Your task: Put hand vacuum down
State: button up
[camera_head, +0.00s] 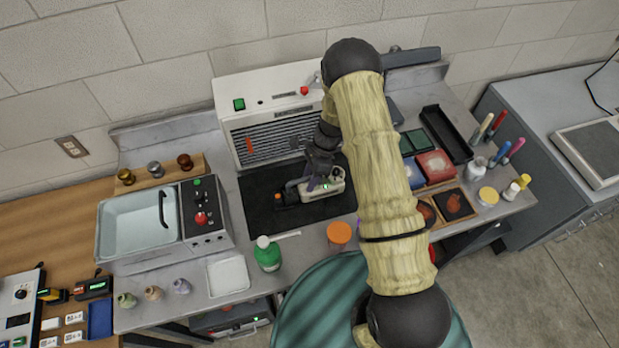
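The hand vacuum (331,186) is a small pale and dark device with a green light and an orange part at its left end. It is low over or on the black mat (258,220) in front of the white slatted unit; I cannot tell whether it touches the mat. My gripper (317,182) points down at the middle of the vacuum, with its fingertips at the vacuum's body. The fingers are small and dark here, so their gap and grip cannot be made out. My arm hides part of the bench to the right.
The white slatted unit (283,133) stands behind the mat. A sink-like basin (137,224) is at left. A green bottle (267,254) and an orange-lidded jar (339,233) stand in front. Colour trays (434,164), a black tray (447,133) and small bottles are at right.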

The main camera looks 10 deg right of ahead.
jog(key=b+v, duration=0.4)
jog(key=v, duration=0.8)
jog(key=shift+r, duration=0.1)
dwell(0.4)
